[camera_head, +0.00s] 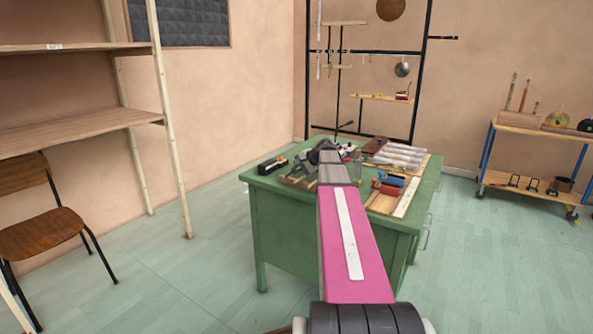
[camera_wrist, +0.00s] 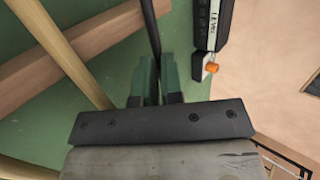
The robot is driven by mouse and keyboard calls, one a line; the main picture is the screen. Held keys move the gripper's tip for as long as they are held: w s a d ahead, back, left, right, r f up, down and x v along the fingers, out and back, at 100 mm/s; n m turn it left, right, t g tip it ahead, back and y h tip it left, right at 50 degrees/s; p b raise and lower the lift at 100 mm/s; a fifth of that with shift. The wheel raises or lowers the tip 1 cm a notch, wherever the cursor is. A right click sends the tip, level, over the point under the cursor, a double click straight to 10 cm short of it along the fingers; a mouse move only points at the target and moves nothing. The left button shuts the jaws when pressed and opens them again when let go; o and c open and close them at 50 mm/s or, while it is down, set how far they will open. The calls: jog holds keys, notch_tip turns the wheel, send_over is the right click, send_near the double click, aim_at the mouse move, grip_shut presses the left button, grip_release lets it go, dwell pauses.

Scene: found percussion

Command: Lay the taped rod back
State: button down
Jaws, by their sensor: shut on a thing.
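In the wrist view the green fingers of my gripper (camera_wrist: 157,68) are shut on a thin dark rod (camera_wrist: 150,22), which appears to be the taped rod. The rod runs from between the fingers to the top edge of the picture. No separate band of tape can be made out on it. The fingers are over the green desk top (camera_wrist: 125,65). In the head view my arm reaches over the green desk (camera_head: 285,220) and hides most of the gripper and the rod. Whether the rod touches the desk cannot be told.
A pale wooden stick (camera_wrist: 62,52) and a thick wooden bar (camera_wrist: 75,60) lie left of the fingers. A black device with an orange knob (camera_wrist: 211,67) is close on the right. Boards with small tools (camera_head: 400,205) fill the desk's right side.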

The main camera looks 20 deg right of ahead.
jog(key=shift+f, duration=0.1)
jog(key=c, duration=1.2)
grip_release()
jog(key=shift+d, duration=0.1)
jog(key=v, duration=1)
jog(key=shift+s+d+r, duration=0.15)
jog(key=shift+s+r, duration=0.1)
jog(key=shift+s, duration=0.05)
jog(key=shift+s, duration=0.1)
